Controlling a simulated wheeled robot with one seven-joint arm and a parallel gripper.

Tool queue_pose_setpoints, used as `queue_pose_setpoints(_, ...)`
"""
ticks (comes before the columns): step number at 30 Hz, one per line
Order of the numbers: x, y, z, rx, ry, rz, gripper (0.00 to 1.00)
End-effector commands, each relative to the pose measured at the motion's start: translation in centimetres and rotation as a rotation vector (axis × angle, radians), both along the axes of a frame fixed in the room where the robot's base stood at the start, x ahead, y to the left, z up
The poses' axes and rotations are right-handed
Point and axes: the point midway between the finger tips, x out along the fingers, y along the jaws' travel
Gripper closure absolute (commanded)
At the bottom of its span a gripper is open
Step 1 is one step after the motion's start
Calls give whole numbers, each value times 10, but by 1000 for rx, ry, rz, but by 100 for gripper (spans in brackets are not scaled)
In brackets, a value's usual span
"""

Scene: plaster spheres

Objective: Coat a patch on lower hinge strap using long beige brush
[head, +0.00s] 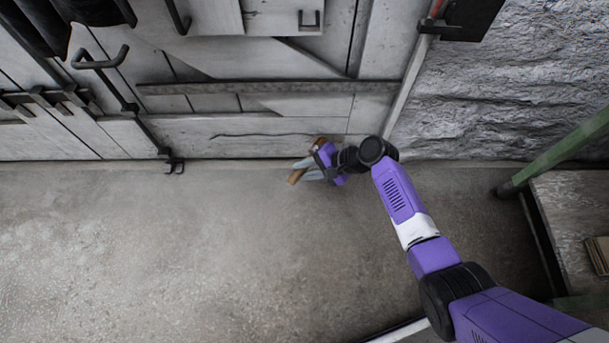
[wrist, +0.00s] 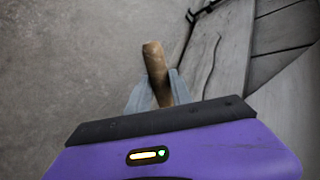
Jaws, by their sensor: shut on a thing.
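My gripper (head: 311,170) is low in front of the grey wooden door and is shut on the long beige brush (head: 295,176). The brush's tan end sticks out past the grey fingers. In the wrist view the brush (wrist: 155,62) stands up between the two fingertips (wrist: 158,92). Its bristles cannot be made out, and part of it is hidden by the gripper. A long horizontal strap (head: 240,88) crosses the lower door, above my gripper in the head view; it looks like the lower hinge strap. I see no clear contact between brush and strap.
A thin dark wavy line (head: 265,134) runs along the door's lower boards. A rough stone wall (head: 500,100) is at the right, with a green bar (head: 560,150) and a wooden surface (head: 575,205) below it. The concrete floor (head: 150,250) is open at the left.

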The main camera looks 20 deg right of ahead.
Motion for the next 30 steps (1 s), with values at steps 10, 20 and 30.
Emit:
queue_pose_setpoints(10,7,-3,1,1,-1,0,100)
queue_pose_setpoints(20,8,-3,1,1,-1,0,100)
queue_pose_setpoints(30,4,-11,2,1,0,-1,100)
